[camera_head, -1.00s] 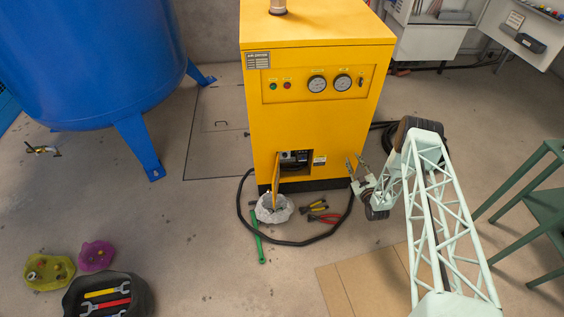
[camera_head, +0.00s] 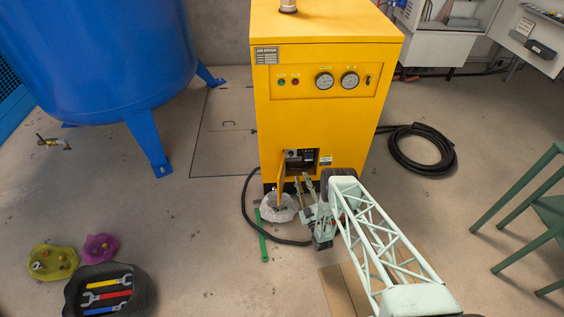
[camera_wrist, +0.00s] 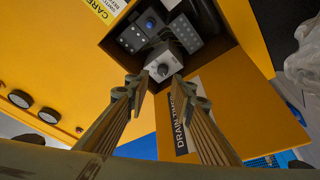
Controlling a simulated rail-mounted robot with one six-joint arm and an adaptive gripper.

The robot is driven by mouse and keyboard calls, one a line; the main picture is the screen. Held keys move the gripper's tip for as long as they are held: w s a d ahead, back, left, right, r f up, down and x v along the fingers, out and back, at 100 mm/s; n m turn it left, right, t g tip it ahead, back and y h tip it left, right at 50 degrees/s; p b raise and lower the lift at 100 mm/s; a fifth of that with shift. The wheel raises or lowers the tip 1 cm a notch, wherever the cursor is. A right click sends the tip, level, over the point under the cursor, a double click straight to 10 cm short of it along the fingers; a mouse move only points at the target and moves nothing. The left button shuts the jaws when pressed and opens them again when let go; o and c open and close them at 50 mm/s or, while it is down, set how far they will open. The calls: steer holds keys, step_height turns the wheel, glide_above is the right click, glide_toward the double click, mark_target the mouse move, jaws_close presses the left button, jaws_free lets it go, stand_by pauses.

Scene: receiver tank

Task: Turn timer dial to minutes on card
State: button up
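The open recess low on the yellow cabinet (camera_head: 325,100) holds a light grey timer box with a small dark dial (camera_wrist: 163,70), seen in the wrist view. The box also shows in the head view (camera_head: 292,155), where its dial is too small to read. My gripper (camera_head: 303,181) is in front of the recess, below it in the head view. In the wrist view my gripper (camera_wrist: 169,88) is open and empty, its fingertips on either side below the dial and not gripping it. A label reading "DRAIN TIME…" (camera_wrist: 179,124) is on the open yellow door (camera_head: 281,177). The minutes are not legible.
A darker box with a blue knob (camera_wrist: 150,23) sits beside the timer box. A white bag or bucket (camera_head: 279,208) stands below the door, with a green bar (camera_head: 263,240) beside it. A black hose coil (camera_head: 420,148) lies right of the cabinet.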

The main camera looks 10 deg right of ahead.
mark_target(292, 155)
steer(key=shift+s+a+f, duration=0.1)
steer(key=shift+s+a, duration=0.1)
steer(key=shift+a, duration=0.4)
steer(key=shift+w, duration=0.15)
steer(key=shift+b+x, duration=0.5)
steer(key=shift+x, duration=6.25)
steer(key=shift+a, duration=0.1)
steer(key=c, duration=0.5)
steer(key=shift+c, duration=0.3)
